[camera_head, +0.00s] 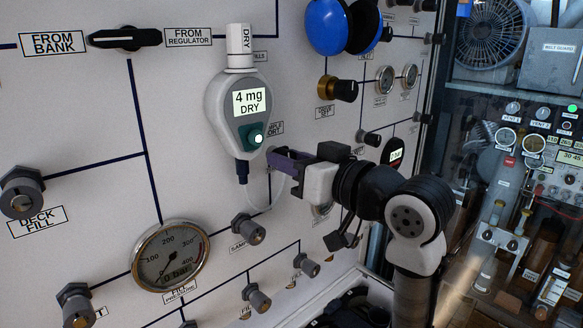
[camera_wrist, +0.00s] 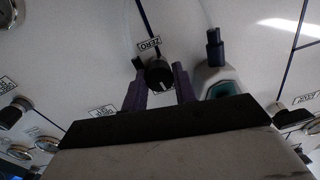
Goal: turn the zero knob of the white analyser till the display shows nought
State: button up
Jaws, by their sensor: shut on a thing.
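The white analyser (camera_head: 218,101) hangs on the panel in the head view. The analyser's lower end also shows in the wrist view (camera_wrist: 206,76). My gripper (camera_head: 276,158) is at the panel just right of the analyser's lower end. In the wrist view the purple fingers of my gripper (camera_wrist: 159,72) are shut on the black zero knob (camera_wrist: 160,76), one on each side. A ZERO label stands beside it. The knob is hidden by my gripper in the head view.
A round gauge (camera_head: 169,257) reading 0 bar and several grey fittings lie below. A blue round handle (camera_head: 327,25) and a brass-and-black knob (camera_head: 338,88) are above right. A pale tube (camera_head: 268,204) loops under the analyser, near my gripper.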

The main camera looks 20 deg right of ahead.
jog(key=n+b, duration=0.1)
jog(key=n, duration=0.2)
jog(key=shift+b, duration=0.4)
jog(key=o, duration=1)
jog(key=shift+s, duration=0.1)
jog(key=b+v, duration=0.4)
jog(key=v, duration=0.9)
jog(key=shift+s+d, duration=0.1)
jog(key=shift+s, duration=0.2)
jog(key=shift+c, duration=0.2)
